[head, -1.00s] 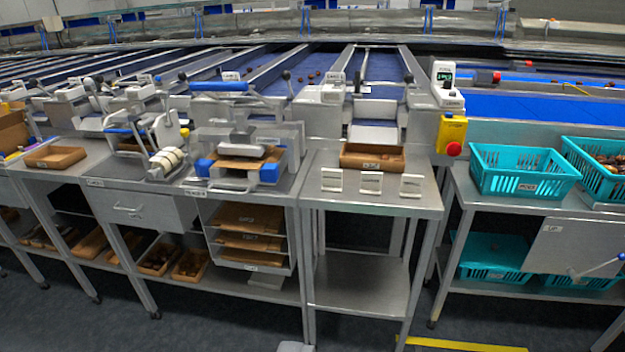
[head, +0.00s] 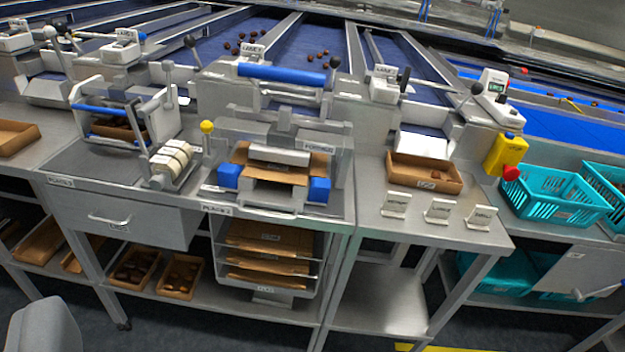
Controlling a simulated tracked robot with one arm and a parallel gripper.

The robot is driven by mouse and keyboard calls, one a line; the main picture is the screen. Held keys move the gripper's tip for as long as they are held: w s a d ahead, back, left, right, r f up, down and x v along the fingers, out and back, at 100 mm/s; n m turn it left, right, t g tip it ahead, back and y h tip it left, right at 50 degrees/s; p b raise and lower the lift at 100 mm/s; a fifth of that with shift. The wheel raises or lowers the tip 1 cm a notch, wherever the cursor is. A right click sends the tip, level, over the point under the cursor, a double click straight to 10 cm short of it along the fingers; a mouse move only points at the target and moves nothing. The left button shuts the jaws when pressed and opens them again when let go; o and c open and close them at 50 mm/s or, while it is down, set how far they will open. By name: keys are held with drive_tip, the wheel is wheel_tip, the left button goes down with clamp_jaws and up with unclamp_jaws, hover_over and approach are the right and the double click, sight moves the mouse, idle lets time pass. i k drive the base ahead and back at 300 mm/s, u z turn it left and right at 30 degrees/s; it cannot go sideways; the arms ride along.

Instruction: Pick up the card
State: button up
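Three small pale cards stand in a row on the right steel table: a left card (head: 396,205), a middle card (head: 438,210) and a right card (head: 481,217). Each leans back slightly and has small print too fine to read. They stand apart from each other near the table's front edge. I cannot tell which one is the card of the task. Several pale upright pieces also sit in a rack (head: 172,162) on the left bench; I cannot tell whether they are cards. My gripper's fingers do not show in the head view.
A brown tray (head: 425,172) sits behind the cards. A yellow box with a red button (head: 506,157) and a teal crate (head: 556,196) are to the right. A forming press with blue blocks (head: 319,189) stands to the left. Floor is clear in front.

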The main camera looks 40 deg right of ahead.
sight(395, 206)
drive_tip(key=z, duration=0.2)
drive_tip(key=i, duration=1.35)
drive_tip(key=z, duration=0.7)
